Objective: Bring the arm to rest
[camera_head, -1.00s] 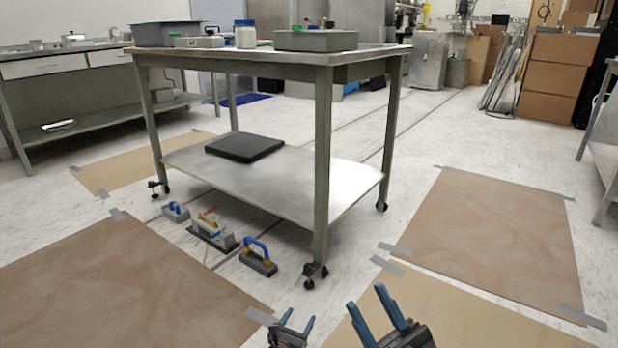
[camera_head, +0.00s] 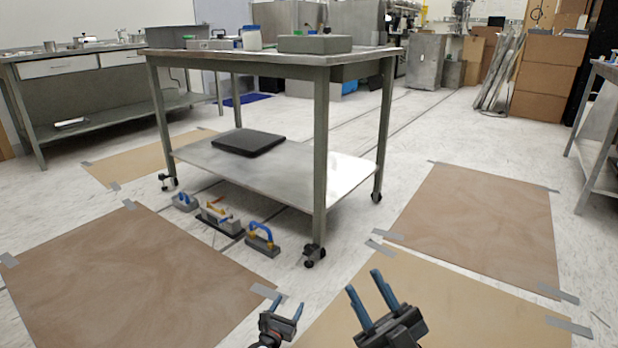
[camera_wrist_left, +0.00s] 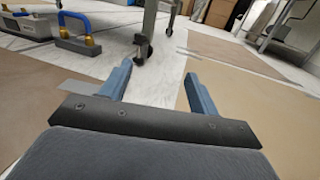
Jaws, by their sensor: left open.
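My left gripper (camera_head: 286,308) shows at the bottom middle of the head view, low over the floor. Its two blue fingers are apart with nothing between them. The left wrist view also shows its open fingers (camera_wrist_left: 158,88) with bare floor beyond. My right gripper (camera_head: 370,290) is just to the right of it in the head view. Its blue fingers are apart and empty, pointing up and away. Neither gripper touches anything that I can see.
A metal table (camera_head: 275,175) on casters stands ahead, with a black pad (camera_head: 248,142) on its lower shelf. Blue-handled tools (camera_head: 262,240) lie on the floor beside it. Brown sheets (camera_head: 480,225) are taped to the floor. A side bench (camera_head: 600,150) stands at right.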

